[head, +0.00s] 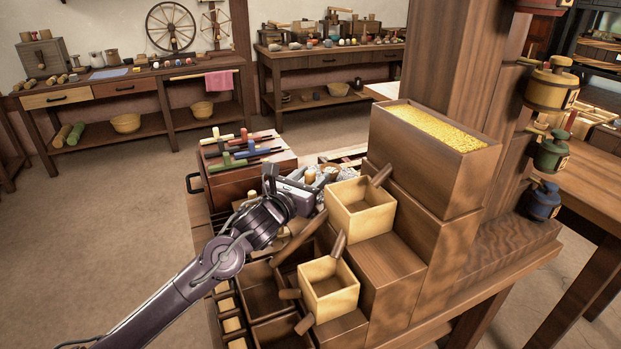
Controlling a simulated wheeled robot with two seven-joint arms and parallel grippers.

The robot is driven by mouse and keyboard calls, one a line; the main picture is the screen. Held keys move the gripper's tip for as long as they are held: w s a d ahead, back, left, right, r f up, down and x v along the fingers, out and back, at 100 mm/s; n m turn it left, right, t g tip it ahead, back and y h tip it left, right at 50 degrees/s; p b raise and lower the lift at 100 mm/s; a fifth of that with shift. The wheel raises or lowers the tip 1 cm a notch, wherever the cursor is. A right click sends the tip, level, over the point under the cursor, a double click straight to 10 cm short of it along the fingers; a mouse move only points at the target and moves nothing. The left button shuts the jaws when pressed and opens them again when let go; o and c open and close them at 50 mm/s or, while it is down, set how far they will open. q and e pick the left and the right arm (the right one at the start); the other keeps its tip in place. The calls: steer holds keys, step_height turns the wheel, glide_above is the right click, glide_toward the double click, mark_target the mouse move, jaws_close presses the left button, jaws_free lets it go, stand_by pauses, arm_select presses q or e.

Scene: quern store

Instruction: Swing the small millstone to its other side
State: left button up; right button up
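A pale grey, speckled stone (346,173), which looks like the small millstone, shows only in part behind my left gripper and the upper light wooden box. A short wooden peg (310,176) stands up beside it. My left gripper (308,191) reaches in from the left, right at the stone and the peg. Its fingertips are hidden or too small to make out, so I cannot tell whether it is open, shut or touching the peg. My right gripper is not in view.
Stepped wooden blocks carry an upper light box (361,208), a lower light box (328,287) and a trough of yellow grain (430,165) close on the right. A chest (250,180) with coloured-handled tools stands behind my gripper. Dark open compartments (266,296) lie below. Floor at left is clear.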

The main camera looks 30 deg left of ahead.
arm_select(q)
steer(key=shift+s+f, duration=0.1)
steer(key=shift+s, duration=0.05)
steer(key=shift+s+a, duration=0.2)
steer(key=shift+s, duration=3.6)
